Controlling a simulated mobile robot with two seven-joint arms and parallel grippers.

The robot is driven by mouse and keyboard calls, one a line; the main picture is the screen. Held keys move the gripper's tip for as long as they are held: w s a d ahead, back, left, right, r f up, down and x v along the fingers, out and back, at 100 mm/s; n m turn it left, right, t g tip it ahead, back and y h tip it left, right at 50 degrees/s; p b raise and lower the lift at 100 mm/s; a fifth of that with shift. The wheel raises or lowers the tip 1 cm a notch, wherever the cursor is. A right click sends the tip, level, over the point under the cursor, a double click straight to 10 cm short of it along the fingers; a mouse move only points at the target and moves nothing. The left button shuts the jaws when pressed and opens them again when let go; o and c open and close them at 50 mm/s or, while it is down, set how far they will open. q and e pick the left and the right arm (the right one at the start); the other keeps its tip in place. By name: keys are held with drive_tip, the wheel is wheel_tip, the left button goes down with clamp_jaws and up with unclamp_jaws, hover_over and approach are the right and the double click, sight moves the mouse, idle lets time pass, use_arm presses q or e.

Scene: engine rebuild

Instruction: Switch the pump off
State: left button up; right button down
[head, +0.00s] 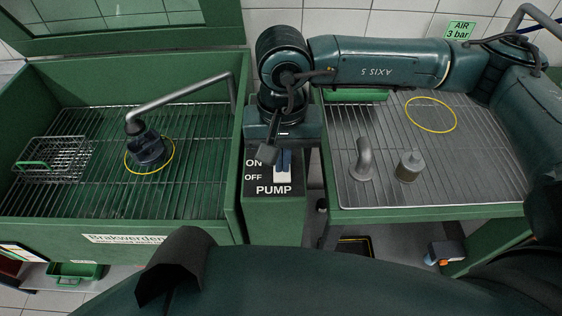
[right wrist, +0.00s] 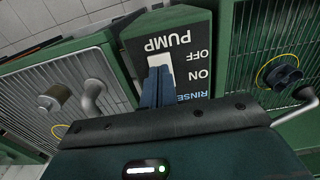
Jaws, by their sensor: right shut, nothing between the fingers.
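The pump switch (head: 283,176) is a white piece on the dark panel (head: 259,186) marked ON, OFF and PUMP, on the green post between the two stations. My right gripper (head: 283,160) is shut and empty, its blue fingers pointing down over the switch. In the right wrist view the fingertips (right wrist: 158,72) overlap the white switch (right wrist: 160,60) near the OFF mark. I cannot tell if they touch it. The fingers hide part of the switch, so its position is unclear. My left gripper is not in view.
Left is a green wash basin (head: 237,180) with a grate, wire basket (head: 52,158) and bent spout (head: 180,95) over a dark part (head: 148,152). Right is a drain rack (head: 440,200) with a pipe elbow (head: 364,160), a small metal cylinder (head: 409,166) and a yellow ring (head: 430,114).

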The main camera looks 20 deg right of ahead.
sight(282, 176)
wheel_tip(282, 176, up, 5)
drive_tip(key=shift+r+p, duration=0.2)
drive_tip(key=shift+p, duration=0.65)
